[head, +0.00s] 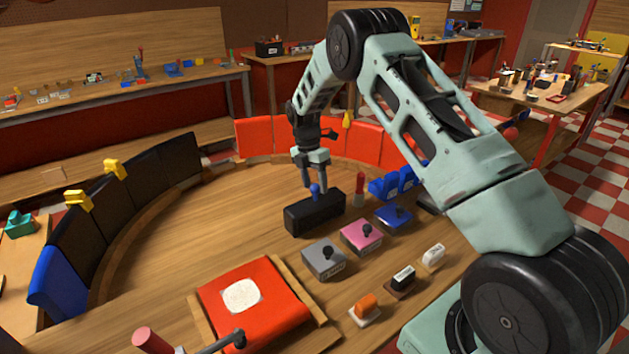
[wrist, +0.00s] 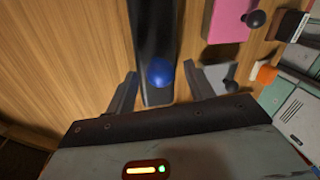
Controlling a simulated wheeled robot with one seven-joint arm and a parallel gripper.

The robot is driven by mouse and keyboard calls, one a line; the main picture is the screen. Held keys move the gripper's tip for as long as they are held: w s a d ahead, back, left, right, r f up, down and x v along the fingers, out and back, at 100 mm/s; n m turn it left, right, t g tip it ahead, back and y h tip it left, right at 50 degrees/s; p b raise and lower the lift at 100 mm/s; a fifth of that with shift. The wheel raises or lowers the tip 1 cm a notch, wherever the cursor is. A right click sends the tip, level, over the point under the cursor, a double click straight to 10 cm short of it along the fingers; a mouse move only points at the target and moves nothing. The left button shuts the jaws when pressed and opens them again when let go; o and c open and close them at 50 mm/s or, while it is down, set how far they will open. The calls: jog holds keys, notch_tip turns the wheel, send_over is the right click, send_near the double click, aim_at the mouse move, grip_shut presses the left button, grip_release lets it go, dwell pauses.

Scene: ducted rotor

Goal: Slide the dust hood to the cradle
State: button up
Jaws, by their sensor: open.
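A long black box (head: 316,216) with a round blue knob (head: 315,190) on top stands on the wooden table; it may be the dust hood, but I see no label. My gripper (head: 314,183) points down over it. In the wrist view, the open fingers (wrist: 160,75) stand either side of the blue knob (wrist: 160,72), with gaps showing; the black box (wrist: 156,28) runs away beneath. A red block with a white patch (head: 272,312) lies between wooden strips at the front. I cannot tell which thing is the cradle.
Grey (head: 324,260), pink (head: 361,237) and blue (head: 394,216) knobbed boxes stand close right of the black box. Small orange (head: 366,306), black and white pieces lie nearer the right edge. Curved black and red panels (head: 270,137) border the table. The table's left middle is clear.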

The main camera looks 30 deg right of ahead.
jog(key=shift+s+f, duration=0.1)
jog(key=shift+f, duration=0.2)
grip_shut()
jog(key=a+b, duration=0.2)
jog(key=a, duration=2.8)
jog(key=shift+s+a, duration=0.2)
jog(key=shift+s, duration=0.25)
jog(key=shift+a+r, duration=0.1)
grip_release()
jog(key=shift+a, duration=0.1)
